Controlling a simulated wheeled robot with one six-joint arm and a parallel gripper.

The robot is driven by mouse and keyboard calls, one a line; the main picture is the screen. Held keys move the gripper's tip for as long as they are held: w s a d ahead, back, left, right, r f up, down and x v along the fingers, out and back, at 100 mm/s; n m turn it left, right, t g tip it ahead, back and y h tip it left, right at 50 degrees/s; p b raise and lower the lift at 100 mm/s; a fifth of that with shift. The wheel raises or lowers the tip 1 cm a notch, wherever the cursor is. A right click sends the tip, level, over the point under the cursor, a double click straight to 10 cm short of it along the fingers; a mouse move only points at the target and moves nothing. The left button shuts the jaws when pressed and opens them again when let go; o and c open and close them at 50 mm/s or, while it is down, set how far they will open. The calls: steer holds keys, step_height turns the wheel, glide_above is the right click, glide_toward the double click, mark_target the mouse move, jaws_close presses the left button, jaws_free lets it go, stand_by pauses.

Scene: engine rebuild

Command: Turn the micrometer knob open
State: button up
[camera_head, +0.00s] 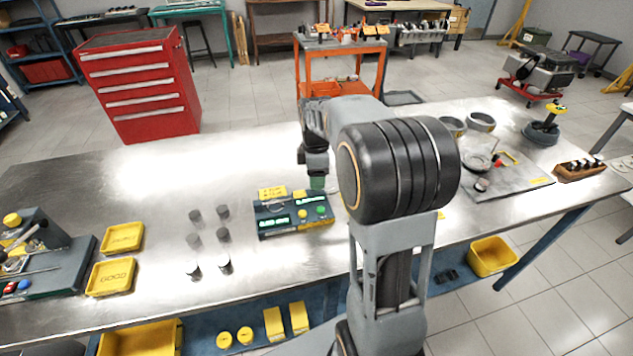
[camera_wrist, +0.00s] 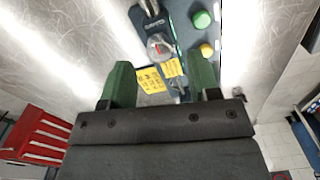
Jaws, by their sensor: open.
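A dark blue measuring unit (camera_head: 292,222) with lit green displays, a green button and a yellow button sits on the steel bench. In the wrist view part of the unit (camera_wrist: 184,12) shows, with a silver round part (camera_wrist: 160,46), probably the micrometer with its knob; I cannot tell the knob apart clearly. My gripper (camera_head: 318,184) is behind the unit in the head view, partly hidden by my arm. In the wrist view my gripper (camera_wrist: 162,80) has its green fingers apart with nothing held between them. The silver part lies beyond the fingertips, apart from them.
Yellow labels (camera_wrist: 150,80) are by the unit. Several small dark cylinders (camera_head: 222,235) stand to its left, with yellow trays (camera_head: 110,277) farther left. A grey mat (camera_head: 510,184) with parts lies on the right. The bench's back left is clear.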

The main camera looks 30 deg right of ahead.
steer(key=shift+f, duration=1.45)
steer(key=c, duration=0.9)
